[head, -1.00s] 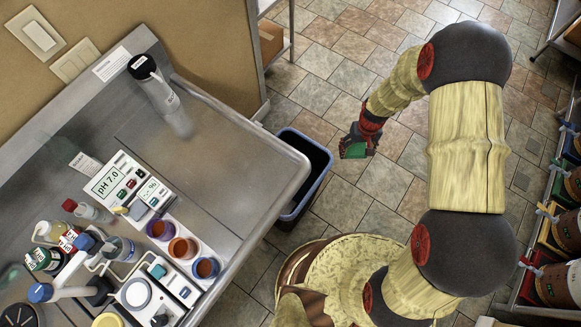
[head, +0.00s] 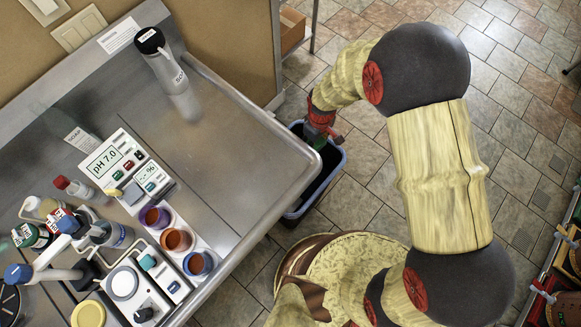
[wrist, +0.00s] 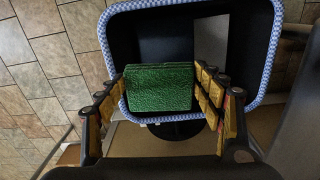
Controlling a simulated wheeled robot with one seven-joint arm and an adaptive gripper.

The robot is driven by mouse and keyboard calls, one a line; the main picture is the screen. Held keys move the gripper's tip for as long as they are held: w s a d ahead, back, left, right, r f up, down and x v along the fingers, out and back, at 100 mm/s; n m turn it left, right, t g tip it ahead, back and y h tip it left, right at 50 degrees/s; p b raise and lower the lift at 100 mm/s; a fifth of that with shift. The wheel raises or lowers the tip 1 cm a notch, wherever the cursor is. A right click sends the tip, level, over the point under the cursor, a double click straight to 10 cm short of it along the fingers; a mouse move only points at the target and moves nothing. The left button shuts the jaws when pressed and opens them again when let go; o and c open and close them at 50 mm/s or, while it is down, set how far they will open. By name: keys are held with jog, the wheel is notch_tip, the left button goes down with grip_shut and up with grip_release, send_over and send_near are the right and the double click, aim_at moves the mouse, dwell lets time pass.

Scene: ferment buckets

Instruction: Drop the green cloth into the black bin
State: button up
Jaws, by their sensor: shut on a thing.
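The green cloth (wrist: 158,88) is a folded block between the two fingers of my gripper (wrist: 160,95) in the wrist view. My gripper is shut on it. In the head view my gripper (head: 318,132) is over the black bin (head: 337,180), and only a small green part of the cloth (head: 334,133) shows. In the wrist view the bin (wrist: 265,45) has a blue-and-white rim and a dark inside. The cloth appears in front of the bin's opening, near its lower rim in that view. How high it is above the rim I cannot tell.
A steel counter (head: 235,150) stands left of the bin, its rounded corner close to the rim. It carries a soap bottle (head: 165,60), a pH meter (head: 115,165) and several small cups. Shelving stands at the far right. Tiled floor (head: 375,150) lies open between.

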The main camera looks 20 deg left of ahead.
jog(key=shift+f+b, duration=1.1)
jog(key=shift+f, duration=0.8)
jog(key=o, duration=1.2)
jog(key=shift+c, duration=0.2)
jog(key=shift+o, duration=0.6)
jog(key=shift+r, duration=0.1)
notch_tip(320, 180, up, 12)
jog(key=shift+f, duration=0.1)
